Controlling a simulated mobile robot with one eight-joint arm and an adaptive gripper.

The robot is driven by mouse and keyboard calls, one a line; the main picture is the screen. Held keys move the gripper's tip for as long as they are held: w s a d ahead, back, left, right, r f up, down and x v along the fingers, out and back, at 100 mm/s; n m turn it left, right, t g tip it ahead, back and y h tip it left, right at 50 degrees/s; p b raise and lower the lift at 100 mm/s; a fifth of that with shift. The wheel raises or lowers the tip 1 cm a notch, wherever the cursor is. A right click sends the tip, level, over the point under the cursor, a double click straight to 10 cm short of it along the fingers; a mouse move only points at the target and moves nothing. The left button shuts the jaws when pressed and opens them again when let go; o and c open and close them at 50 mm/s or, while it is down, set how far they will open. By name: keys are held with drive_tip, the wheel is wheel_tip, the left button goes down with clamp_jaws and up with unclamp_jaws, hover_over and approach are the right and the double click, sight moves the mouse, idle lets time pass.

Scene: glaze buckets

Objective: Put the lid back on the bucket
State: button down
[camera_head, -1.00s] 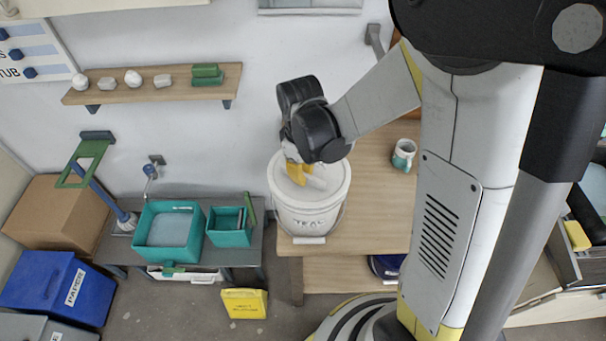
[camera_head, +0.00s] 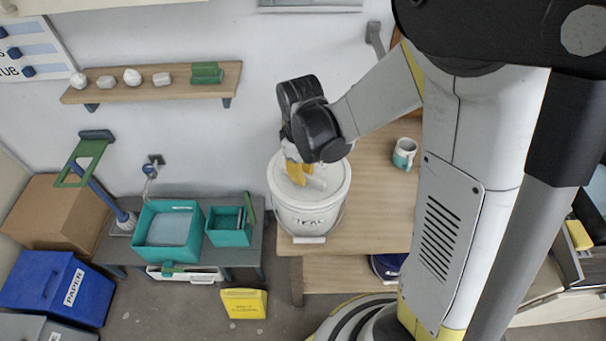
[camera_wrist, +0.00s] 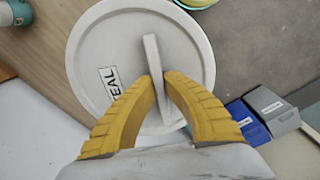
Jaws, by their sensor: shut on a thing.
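The white bucket (camera_head: 308,215), marked TEAL, stands upright at the left edge of the wooden table. The round white lid (camera_head: 333,187) lies over the bucket's mouth and looks about level; I cannot tell whether it is pressed down. In the wrist view the lid (camera_wrist: 95,50) fills the middle, with a bar handle across it and a TEAL label. My gripper (camera_head: 299,176) is above the lid, its yellow fingers shut on the lid's handle. The fingertips (camera_wrist: 158,84) meet the handle's sides in the wrist view. The bucket body is hidden below the lid there.
A mug (camera_head: 404,153) stands on the wooden table (camera_head: 375,205) right of the bucket. Teal tubs (camera_head: 168,231) sit on a grey bench to the left. A yellow floor sign (camera_head: 243,303) stands below. A wall shelf (camera_head: 150,88) holds small pieces.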

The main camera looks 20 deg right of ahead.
drive_tip(key=shift+f+b, duration=0.15)
drive_tip(key=shift+b, duration=0.15)
idle(0.4)
drive_tip(key=c, duration=1)
unclamp_jaws()
drive_tip(key=shift+r+p, duration=2.45)
drive_tip(key=shift+r, duration=1.15)
drive_tip(key=shift+c, duration=0.2)
clamp_jaws()
